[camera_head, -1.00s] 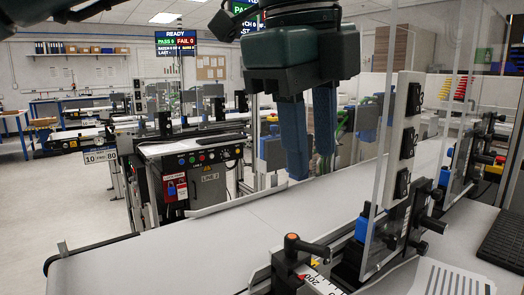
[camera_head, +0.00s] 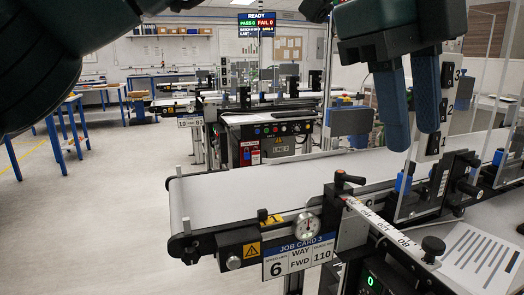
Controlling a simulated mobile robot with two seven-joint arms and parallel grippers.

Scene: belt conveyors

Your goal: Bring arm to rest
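A narrow gap shows between the fingers, and nothing is held there. It is in front of the far side of the near conveyor belt (camera_head: 250,188) in the picture; its exact height above the belt is hard to tell. A large dark green link of my arm fills the upper left corner.
The near conveyor carries a job card (camera_head: 301,257), a dial (camera_head: 307,227) and a clamp lever (camera_head: 350,178). Clear guard panels and brackets stand at the right beside a striped sheet (camera_head: 482,258). Another line's control box (camera_head: 275,140) stands behind. Open floor lies at the left.

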